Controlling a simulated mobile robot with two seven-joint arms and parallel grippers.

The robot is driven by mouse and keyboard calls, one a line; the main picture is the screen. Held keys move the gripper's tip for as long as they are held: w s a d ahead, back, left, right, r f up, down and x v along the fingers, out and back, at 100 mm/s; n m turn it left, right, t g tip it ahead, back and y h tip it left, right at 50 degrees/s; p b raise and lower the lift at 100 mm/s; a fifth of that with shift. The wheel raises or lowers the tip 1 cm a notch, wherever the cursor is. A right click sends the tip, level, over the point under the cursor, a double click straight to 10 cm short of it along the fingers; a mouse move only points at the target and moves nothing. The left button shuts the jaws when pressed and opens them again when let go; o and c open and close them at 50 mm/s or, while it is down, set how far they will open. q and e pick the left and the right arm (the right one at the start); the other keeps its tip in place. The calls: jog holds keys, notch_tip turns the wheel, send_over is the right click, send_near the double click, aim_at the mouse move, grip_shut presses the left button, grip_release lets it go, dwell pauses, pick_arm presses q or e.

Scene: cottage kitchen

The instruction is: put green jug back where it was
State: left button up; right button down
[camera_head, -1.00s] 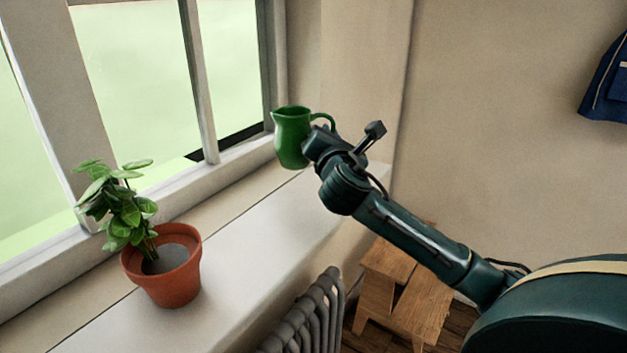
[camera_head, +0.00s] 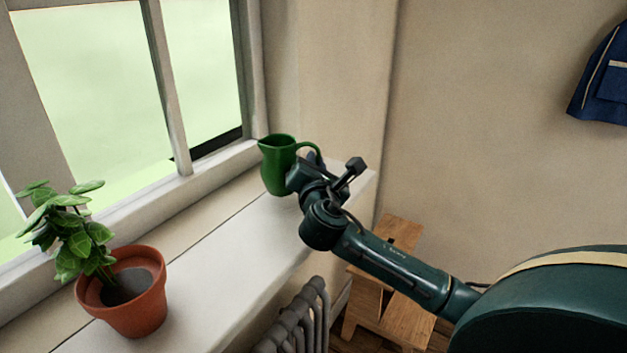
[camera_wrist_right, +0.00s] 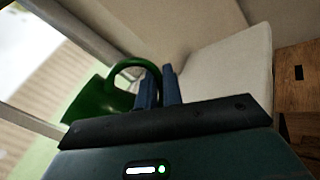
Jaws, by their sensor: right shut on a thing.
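The green jug (camera_head: 277,163) is upright at the far end of the white windowsill (camera_head: 225,262), near the corner of the window recess. I cannot tell whether its base touches the sill. My right gripper (camera_head: 306,172) is shut on the jug's handle, on the jug's right side. In the right wrist view, the blue fingers (camera_wrist_right: 158,88) are at the handle of the jug (camera_wrist_right: 96,112), and the sill's end (camera_wrist_right: 232,72) lies beyond. My left gripper is not in view.
A potted plant (camera_head: 132,312) stands on the near part of the sill. A radiator (camera_head: 300,322) is below the sill's edge, with a wooden step stool (camera_head: 400,305) beside it. The sill between plant and jug is clear. A blue garment (camera_head: 603,88) hangs on the wall.

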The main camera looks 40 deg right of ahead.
notch_tip(320, 180, down, 3)
jog(key=shift+f, duration=0.15)
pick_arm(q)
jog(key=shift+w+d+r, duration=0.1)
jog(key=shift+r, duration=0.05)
pick_arm(e)
jog(key=shift+f, duration=0.1)
jog(key=c, duration=2)
grip_release()
jog(key=shift+f, duration=0.15)
jog(key=o, duration=0.5)
jog(key=shift+c, duration=0.2)
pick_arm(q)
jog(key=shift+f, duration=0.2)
